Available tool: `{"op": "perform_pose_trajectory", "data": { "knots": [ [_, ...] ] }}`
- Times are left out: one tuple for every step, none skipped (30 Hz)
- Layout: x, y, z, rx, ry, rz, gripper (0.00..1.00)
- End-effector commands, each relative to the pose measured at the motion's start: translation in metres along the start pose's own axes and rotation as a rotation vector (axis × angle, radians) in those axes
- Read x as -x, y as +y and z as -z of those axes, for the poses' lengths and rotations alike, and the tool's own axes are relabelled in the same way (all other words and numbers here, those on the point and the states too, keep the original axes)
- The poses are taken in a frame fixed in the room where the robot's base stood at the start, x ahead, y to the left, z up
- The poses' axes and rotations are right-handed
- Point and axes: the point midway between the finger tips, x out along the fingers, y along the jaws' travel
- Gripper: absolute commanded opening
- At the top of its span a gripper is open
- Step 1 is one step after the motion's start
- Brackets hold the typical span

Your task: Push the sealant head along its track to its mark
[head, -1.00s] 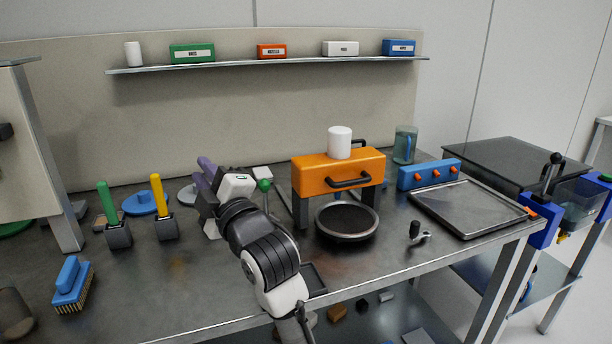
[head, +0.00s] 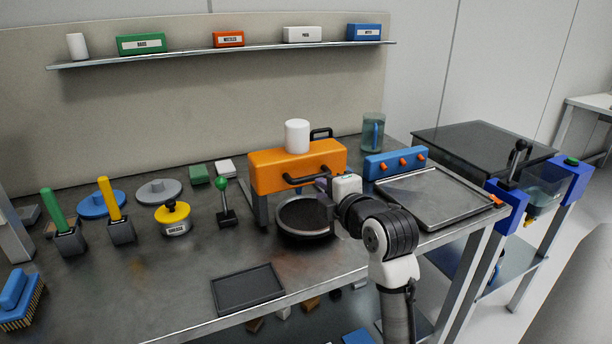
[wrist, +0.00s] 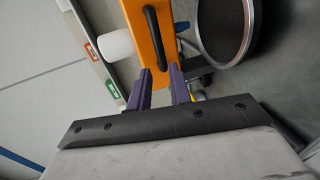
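The orange block (head: 285,168), which I take to be the sealant head, stands on grey legs over a dark round plate (head: 303,213). A black bar handle (head: 304,180) is on its front, and a white cylinder (head: 297,136) stands on top. My gripper (head: 322,187) is at the right front of the block, near the handle's right end. In the wrist view, the purple fingers of my gripper (wrist: 162,80) are apart with nothing between them. The handle (wrist: 158,40) shows just beyond their tips; contact cannot be told. I cannot make out the track or mark.
A blue box with red knobs (head: 395,164) and a metal tray (head: 437,197) lie to the right. A green-knobbed lever (head: 225,200) and a yellow-topped pot (head: 174,218) stand left. A black tray (head: 247,288) lies at the front edge, with bare bench left of it.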

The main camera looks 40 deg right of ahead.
Motion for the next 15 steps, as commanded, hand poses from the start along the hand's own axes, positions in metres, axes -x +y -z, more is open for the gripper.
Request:
{"op": "perform_pose_trajectory", "data": {
  "knots": [
    [-0.011, 0.003, 0.001, -0.001, 0.002, 0.003, 0.20],
    [-0.018, 0.003, 0.001, -0.001, 0.002, 0.004, 0.20],
    [-0.027, 0.003, 0.001, -0.001, 0.003, 0.002, 0.20],
    [-0.033, 0.003, 0.001, 0.000, 0.002, 0.003, 0.20],
    [-0.040, 0.003, 0.001, 0.001, 0.001, 0.002, 0.20],
    [-0.048, 0.003, 0.001, 0.000, 0.002, 0.003, 0.20],
    [-0.053, 0.004, 0.001, 0.001, 0.002, 0.001, 0.20],
    [-0.059, 0.003, 0.001, 0.001, 0.001, 0.003, 0.20],
    [-0.066, 0.003, 0.001, 0.001, 0.001, 0.001, 0.20],
    [-0.070, 0.003, 0.001, 0.001, 0.000, 0.002, 0.20],
    [-0.074, 0.003, 0.001, 0.000, 0.000, 0.001, 0.20],
    [-0.079, 0.003, 0.001, 0.000, 0.001, 0.000, 0.20],
    [-0.083, 0.002, 0.001, 0.000, 0.001, 0.001, 0.20],
    [-0.086, 0.002, 0.001, 0.000, 0.001, 0.001, 0.20],
    [-0.088, 0.002, 0.001, 0.001, 0.001, 0.000, 0.20]
  ]
}}
